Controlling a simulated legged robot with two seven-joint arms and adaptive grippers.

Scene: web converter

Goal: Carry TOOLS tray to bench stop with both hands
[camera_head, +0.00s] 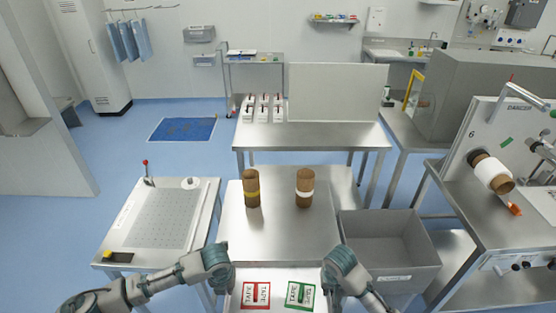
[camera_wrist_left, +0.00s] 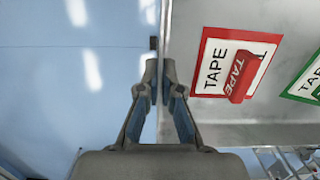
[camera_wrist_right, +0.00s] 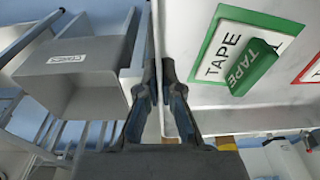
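A pale metal tray (camera_head: 279,277) is low in the head view, with a red-bordered TAPE card (camera_head: 257,296) and a green-bordered TAPE card (camera_head: 300,295) in it. No TOOLS label can be read on this tray. My left gripper (camera_wrist_left: 158,80) is shut on the tray's left wall, its fingers on either side of the thin edge. My right gripper (camera_wrist_right: 159,80) is shut the same way on the right wall. A red piece (camera_wrist_left: 242,76) and a green piece (camera_wrist_right: 254,66) lie over the cards.
A steel bench (camera_head: 278,237) in front of me carries two brown rolls. A grey bin (camera_head: 392,268) with a label stands close on the right. A perforated table (camera_head: 158,219) is on the left. A further bench (camera_head: 345,137) holds several white holders and an upright panel.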

